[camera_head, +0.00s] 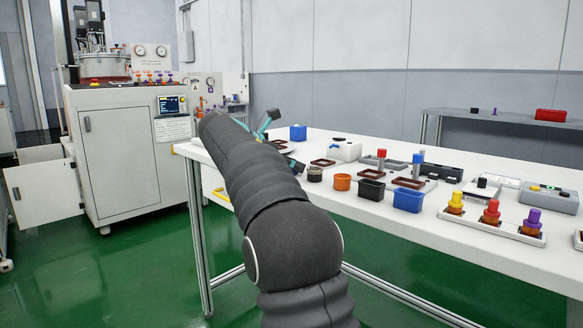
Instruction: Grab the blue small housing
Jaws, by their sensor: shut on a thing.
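A small blue housing (298,132) shows near the far left corner of the table, just right of my gripper. A larger blue housing (408,200) stands on the table at middle right, well apart from my gripper. My gripper (276,136) is mostly hidden behind my dark ribbed arm. Only teal and dark parts of it show, close to the table's left end. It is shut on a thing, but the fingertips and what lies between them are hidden. I cannot see any contact with the small blue housing.
The white table (470,248) holds an orange cup (341,183), a black housing (372,189), brown-red trays and a fixture with yellow, red and purple knobs (492,212). The green floor between is clear.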

